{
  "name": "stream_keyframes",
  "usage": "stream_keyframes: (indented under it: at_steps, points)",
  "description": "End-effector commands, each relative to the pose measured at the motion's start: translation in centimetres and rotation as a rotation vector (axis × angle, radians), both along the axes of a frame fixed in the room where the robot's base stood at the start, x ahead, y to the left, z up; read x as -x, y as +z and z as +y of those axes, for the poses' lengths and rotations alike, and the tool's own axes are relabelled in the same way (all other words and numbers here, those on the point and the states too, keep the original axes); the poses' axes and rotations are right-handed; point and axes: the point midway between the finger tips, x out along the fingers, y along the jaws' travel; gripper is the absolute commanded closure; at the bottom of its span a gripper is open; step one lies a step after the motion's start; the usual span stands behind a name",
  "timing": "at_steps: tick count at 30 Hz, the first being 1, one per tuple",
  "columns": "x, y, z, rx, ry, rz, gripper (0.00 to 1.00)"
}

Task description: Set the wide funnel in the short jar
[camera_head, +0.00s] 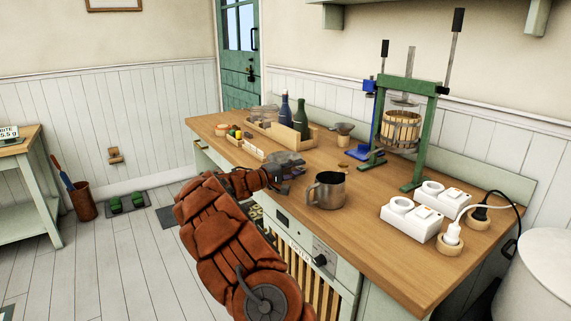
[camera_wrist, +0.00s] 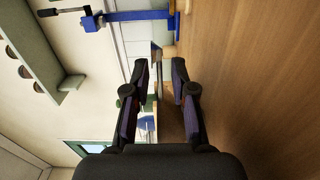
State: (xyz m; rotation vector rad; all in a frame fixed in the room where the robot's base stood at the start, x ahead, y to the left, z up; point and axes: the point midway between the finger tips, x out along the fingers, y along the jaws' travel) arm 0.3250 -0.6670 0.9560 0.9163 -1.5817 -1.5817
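A grey wide-mouthed funnel (camera_head: 343,128) stands upright on a small tan base (camera_head: 343,141) near the back of the counter. I cannot tell whether that base is a jar or a stand. In the wrist view, turned sideways, the funnel (camera_wrist: 156,52) shows beyond my fingertips. My gripper (camera_head: 290,164) is above the counter, left of the metal pitcher and apart from the funnel. In the wrist view its fingers (camera_wrist: 163,65) are spread with nothing held between them. I cannot clearly pick out the short jar; a small brownish item (camera_head: 343,167) sits in front of the funnel.
A metal pitcher (camera_head: 326,191) stands just right of my gripper. A green press (camera_head: 412,130) and a blue stand (camera_head: 371,153) are behind it. A wooden crate (camera_head: 283,136) with bottles is at the back left. White sockets (camera_head: 411,217) are at the right. The front-right counter is clear.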

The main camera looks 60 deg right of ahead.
Motion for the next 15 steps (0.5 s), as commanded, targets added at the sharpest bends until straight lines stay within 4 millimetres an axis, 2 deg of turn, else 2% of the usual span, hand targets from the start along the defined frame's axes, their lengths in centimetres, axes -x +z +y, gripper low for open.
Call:
stream_keyframes:
  at_steps: [1, 6, 15]
  points:
    - [0.00, -0.01, 0.01, 0.000, 0.000, 0.000, 0.83]
    - [-0.02, -0.01, 0.01, 0.000, 0.000, 0.000, 1.00]
    - [-0.02, 0.02, 0.01, 0.000, 0.000, 0.000, 1.00]
